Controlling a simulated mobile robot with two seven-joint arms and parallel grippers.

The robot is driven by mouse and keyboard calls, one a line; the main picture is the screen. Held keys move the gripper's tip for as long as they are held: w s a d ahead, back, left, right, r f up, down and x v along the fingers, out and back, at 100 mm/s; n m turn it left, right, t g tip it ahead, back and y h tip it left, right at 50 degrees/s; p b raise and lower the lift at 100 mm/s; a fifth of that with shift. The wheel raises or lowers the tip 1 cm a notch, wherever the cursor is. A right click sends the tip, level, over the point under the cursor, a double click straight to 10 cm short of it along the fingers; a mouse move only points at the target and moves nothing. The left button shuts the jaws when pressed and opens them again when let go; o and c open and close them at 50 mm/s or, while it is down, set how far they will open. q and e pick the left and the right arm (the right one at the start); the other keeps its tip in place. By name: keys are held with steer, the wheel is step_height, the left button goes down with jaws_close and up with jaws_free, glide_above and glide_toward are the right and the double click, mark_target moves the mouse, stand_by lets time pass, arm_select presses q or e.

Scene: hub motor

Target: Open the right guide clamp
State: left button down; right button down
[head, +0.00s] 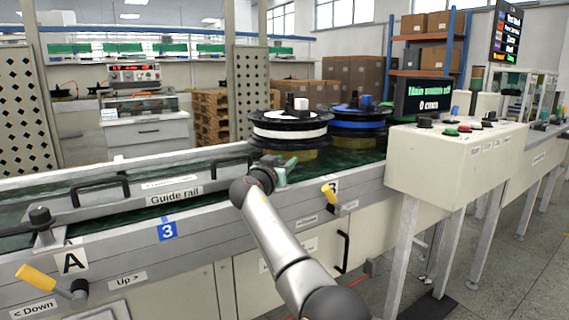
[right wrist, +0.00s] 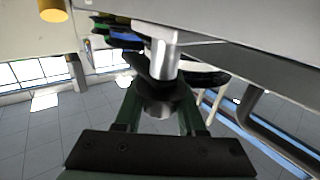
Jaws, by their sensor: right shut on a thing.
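My right gripper (head: 279,168) is at the right end of the guide rail (head: 175,197), to the left of the B label. In the right wrist view its two green fingers (right wrist: 160,102) are shut around the dark round knob of the right guide clamp (right wrist: 160,88). A bright metal post (right wrist: 163,58) joins the knob. In the head view this knob is hidden by my gripper and wrist. The matching left clamp knob (head: 40,216) is black and stands on a post above the A label. My left gripper is out of view.
A yellow-handled lever (head: 328,194) is close to the right of my gripper; another (head: 35,278) is at far left. Reels with white (head: 290,131) and blue (head: 358,124) bands stand on the conveyor behind. A control box (head: 450,160) stands at right.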

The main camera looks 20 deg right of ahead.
steer(key=shift+s+d+m+g+h, duration=0.1)
steer(key=shift+m+g+h, duration=0.3)
steer(key=shift+g+h, duration=0.1)
stand_by(0.4)
steer(key=c, duration=0.5)
jaws_free()
steer(key=shift+s+a+p, duration=0.3)
steer(key=shift+s+a, duration=0.05)
steer(key=shift+a, duration=0.2)
steer(key=p+v, duration=0.2)
steer(key=v, duration=0.9)
steer(key=shift+s, duration=0.2)
